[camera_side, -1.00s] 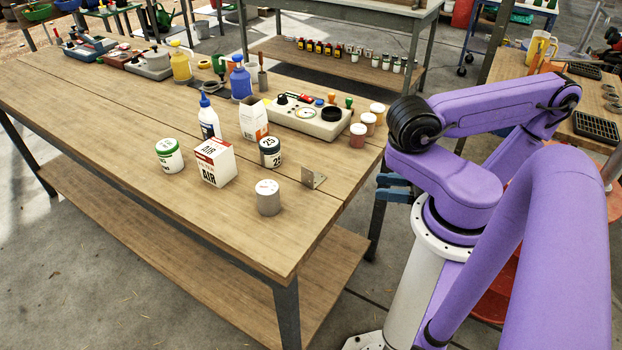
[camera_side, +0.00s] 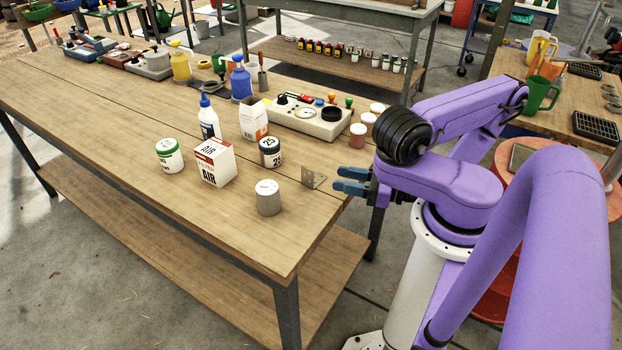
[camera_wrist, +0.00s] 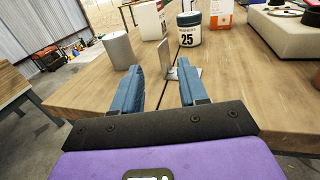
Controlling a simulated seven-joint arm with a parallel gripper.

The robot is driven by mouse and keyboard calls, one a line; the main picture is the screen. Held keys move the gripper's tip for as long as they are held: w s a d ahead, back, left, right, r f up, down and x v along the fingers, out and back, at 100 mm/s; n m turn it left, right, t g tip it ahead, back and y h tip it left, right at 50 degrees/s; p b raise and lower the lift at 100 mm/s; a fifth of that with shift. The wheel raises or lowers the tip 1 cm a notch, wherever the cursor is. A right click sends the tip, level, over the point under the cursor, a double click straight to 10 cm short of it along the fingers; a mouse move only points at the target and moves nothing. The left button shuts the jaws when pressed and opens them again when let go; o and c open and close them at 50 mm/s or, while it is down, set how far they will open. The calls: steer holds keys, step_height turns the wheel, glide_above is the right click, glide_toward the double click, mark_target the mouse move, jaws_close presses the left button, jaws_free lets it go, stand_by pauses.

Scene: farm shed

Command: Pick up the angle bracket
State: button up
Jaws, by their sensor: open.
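The angle bracket (camera_side: 313,178) is a small grey metal piece standing near the right edge of the wooden table. In the wrist view the bracket (camera_wrist: 172,62) shows its upright plate and a flat foot, ahead of and between the fingertips. My gripper (camera_side: 345,180) has blue fingers and reaches over the table's right edge, just right of the bracket. In the wrist view my gripper (camera_wrist: 160,82) is open and empty, its fingers on either side of the line to the bracket. I cannot tell the exact gap to the bracket.
A grey cylinder (camera_side: 268,198) stands left of the bracket. The table front (camera_side: 225,225) is clear.

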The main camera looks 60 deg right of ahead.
mark_target(310, 172)
steer(key=shift+d+x, duration=0.1)
steer(key=shift+x, duration=1.85)
steer(key=shift+d+x, duration=0.15)
steer(key=shift+x, duration=1.85)
steer(key=shift+f, duration=0.1)
jaws_close()
